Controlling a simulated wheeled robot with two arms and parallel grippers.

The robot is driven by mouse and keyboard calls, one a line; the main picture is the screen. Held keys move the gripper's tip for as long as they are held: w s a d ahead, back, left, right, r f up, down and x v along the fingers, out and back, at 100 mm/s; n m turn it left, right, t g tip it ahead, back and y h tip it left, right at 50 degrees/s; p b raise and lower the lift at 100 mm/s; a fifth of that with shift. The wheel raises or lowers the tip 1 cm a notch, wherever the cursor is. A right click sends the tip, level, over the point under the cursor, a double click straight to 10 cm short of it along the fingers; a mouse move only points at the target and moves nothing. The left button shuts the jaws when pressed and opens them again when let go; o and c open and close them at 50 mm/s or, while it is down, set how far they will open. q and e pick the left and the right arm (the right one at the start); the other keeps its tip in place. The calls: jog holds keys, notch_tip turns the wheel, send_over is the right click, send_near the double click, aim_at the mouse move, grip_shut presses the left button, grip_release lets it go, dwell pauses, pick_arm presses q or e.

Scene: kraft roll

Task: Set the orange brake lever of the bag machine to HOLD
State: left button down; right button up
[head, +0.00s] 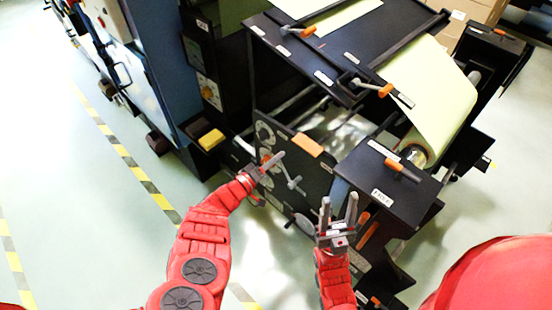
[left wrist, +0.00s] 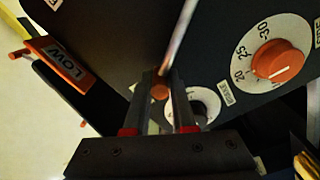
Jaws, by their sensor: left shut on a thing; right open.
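The bag machine (head: 268,112) is a dark frame with a panel of dials on its near side. My left gripper (head: 270,163) is at this panel. In the left wrist view its fingers (left wrist: 165,92) are closed around a small orange knob (left wrist: 160,89), which looks like the tip of the brake lever; a thin metal rod (left wrist: 181,38) runs up from there. A grey-white dial (left wrist: 203,101) is partly hidden behind the fingers. I cannot read a HOLD mark or tell the lever's setting. My right gripper (head: 338,205) is open and empty, beside the machine's near corner.
An orange dial (left wrist: 277,61) with numbers sits right of the fingers. An orange bar labelled LOW (left wrist: 62,65) is at left. A pale paper roll (head: 435,98) and several orange-handled levers, one at the right (head: 403,168), are on top. Floor at left is clear.

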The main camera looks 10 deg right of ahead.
pick_arm(q)
jog(key=c, duration=0.8)
grip_release()
jog(key=shift+d+f, duration=0.1)
jog(key=shift+o, duration=0.2)
jog(key=shift+a, duration=0.2)
jog(key=shift+s+a, duration=0.2)
jog(key=shift+a, duration=0.1)
jog(key=p+v, duration=0.2)
jog(key=v, duration=1.4)
jog(key=shift+s+p, duration=0.25)
jog(key=shift+p, duration=0.1)
jog(key=shift+a, duration=0.15)
